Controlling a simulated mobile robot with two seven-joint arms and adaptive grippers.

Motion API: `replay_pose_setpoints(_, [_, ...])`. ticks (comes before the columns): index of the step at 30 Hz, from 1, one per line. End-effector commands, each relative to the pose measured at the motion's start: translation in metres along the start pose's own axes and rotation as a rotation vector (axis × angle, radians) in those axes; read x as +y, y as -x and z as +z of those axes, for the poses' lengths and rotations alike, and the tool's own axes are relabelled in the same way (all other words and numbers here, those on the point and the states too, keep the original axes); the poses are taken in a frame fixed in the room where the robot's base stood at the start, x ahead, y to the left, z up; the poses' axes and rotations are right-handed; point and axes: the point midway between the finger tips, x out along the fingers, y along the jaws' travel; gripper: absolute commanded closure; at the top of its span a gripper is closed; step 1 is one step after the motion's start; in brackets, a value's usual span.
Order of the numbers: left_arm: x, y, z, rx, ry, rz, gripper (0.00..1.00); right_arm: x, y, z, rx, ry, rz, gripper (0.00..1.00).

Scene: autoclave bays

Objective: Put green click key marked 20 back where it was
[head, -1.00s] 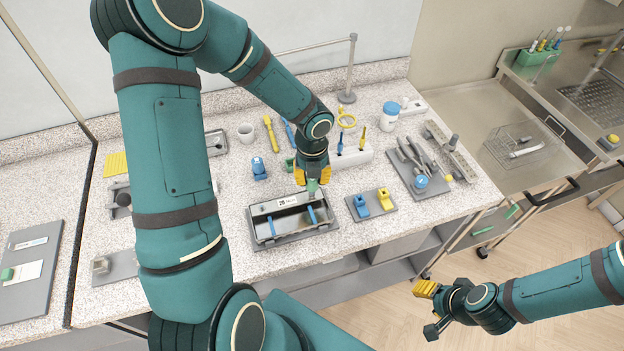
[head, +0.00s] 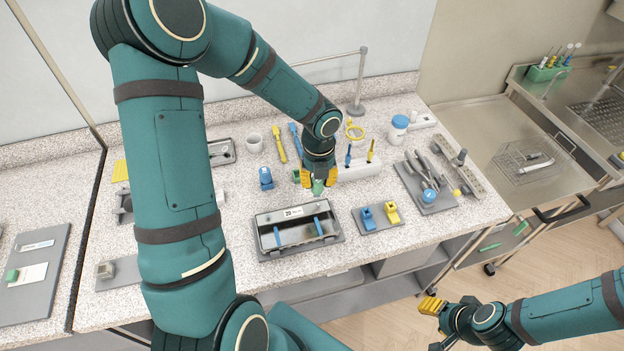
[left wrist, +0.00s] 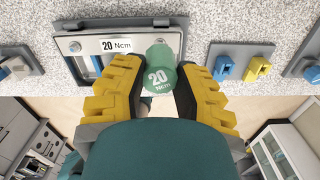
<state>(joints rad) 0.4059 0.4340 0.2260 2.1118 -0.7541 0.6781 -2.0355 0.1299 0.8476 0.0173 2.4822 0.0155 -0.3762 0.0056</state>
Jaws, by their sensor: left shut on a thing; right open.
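The green click key (left wrist: 160,72) shows "20" and smaller print in the left wrist view. My left gripper (left wrist: 154,98) is shut on it, with yellow fingers on both sides. In the head view the green key (head: 318,187) hangs below my left gripper (head: 319,178), just behind the far edge of the grey tray. That tray (head: 262,232) has a "20 Ncm" label (head: 294,212) on its back part and two blue bars inside; the label also shows in the left wrist view (left wrist: 116,45). My right gripper (head: 438,326) is open and empty, off the counter's front.
A small grey plate (head: 378,225) with a blue and a yellow piece lies right of the tray. A tool mat (head: 428,190) lies further right. A white block (head: 362,170) with upright tools stands behind. Speckled counter is free between these.

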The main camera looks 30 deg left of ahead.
Motion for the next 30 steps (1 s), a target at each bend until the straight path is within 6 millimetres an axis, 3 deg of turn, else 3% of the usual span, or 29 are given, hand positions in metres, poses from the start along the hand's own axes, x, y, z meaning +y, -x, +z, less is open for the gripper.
replay_pose_setpoints(6, [0.016,-0.001,0.063,-0.017,0.337,0.010,0.95,0.013,-0.033,0.005,-0.001,-0.001,-0.002,0.53])
replay_pose_setpoints(12, [0.033,0.013,0.108,-0.009,0.626,-0.006,0.95,0.021,-0.054,0.008,-0.001,0.000,-0.003,0.53])
replay_pose_setpoints(18, [0.040,0.019,0.125,0.004,0.752,-0.020,0.95,0.024,-0.061,0.009,0.000,0.000,-0.004,0.53])
replay_pose_setpoints(27, [0.041,-0.028,0.126,0.007,0.761,-0.020,0.95,0.025,-0.065,0.009,-0.001,0.000,-0.003,0.53])
replay_pose_setpoints(30, [0.041,-0.036,0.126,0.005,0.761,-0.021,0.95,0.025,-0.065,0.009,-0.001,0.000,-0.003,0.53])
